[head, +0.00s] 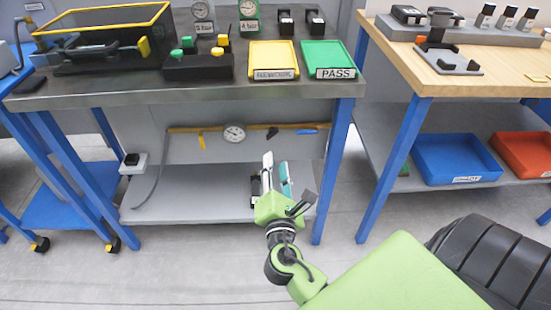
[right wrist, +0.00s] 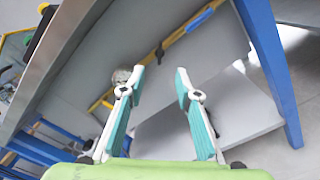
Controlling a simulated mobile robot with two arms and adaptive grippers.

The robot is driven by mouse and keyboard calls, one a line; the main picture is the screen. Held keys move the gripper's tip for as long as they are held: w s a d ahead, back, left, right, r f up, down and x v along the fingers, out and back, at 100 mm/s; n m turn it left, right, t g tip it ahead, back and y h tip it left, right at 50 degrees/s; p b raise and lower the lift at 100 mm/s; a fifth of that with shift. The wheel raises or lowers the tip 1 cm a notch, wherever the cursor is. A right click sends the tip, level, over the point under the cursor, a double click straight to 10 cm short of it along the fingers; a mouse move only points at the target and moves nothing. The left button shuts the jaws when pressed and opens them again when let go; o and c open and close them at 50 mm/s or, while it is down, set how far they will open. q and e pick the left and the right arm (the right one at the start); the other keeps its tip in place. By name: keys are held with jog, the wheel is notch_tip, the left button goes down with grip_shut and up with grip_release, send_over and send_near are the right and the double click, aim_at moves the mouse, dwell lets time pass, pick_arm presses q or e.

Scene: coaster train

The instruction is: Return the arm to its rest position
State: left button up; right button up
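My right gripper (head: 275,178) is raised in front of the steel workbench (head: 180,91), below its top and before its lower shelf (head: 190,196). In the right wrist view my right gripper (right wrist: 160,108) shows two teal-padded fingers standing apart with nothing between them. It is open and empty, and touches nothing that I can see. My left gripper is in neither view.
On the workbench are a yellow tray (head: 273,60), a green PASS tray (head: 328,59) and a black yellow-rimmed bin (head: 105,45). A wooden table (head: 450,75) stands to the right, with a blue bin (head: 455,160) and a red bin (head: 522,153) below. The floor (head: 190,270) before the bench is clear.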

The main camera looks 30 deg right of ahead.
dwell(0.5)
